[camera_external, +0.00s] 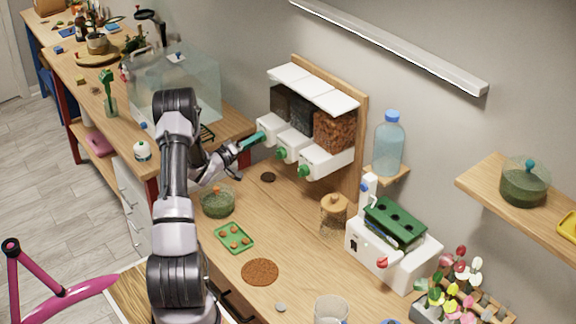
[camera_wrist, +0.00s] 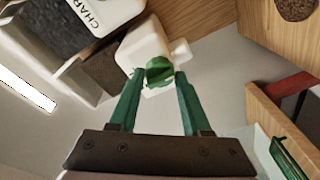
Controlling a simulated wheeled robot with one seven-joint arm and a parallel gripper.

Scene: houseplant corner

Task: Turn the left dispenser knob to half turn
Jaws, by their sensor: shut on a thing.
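The dispenser unit on the wall has three bins side by side with white lids and white spouts. The left dispenser's white spout (camera_external: 272,128) is at my gripper (camera_external: 257,139). In the wrist view, the left dispenser knob (camera_wrist: 159,70) is round and green on the white spout (camera_wrist: 147,47). It sits between the green fingertips of my gripper (camera_wrist: 159,76), which are shut on it. In the external view my fingers cover this knob. The knob's turn angle cannot be read.
The middle knob (camera_external: 281,154) and right knob (camera_external: 304,171) are close by on the right. A glass tank (camera_external: 190,85) stands to the left. A green glass bowl (camera_external: 217,203) and green tray (camera_external: 233,238) are on the counter below. The counter under the spouts looks mostly clear.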

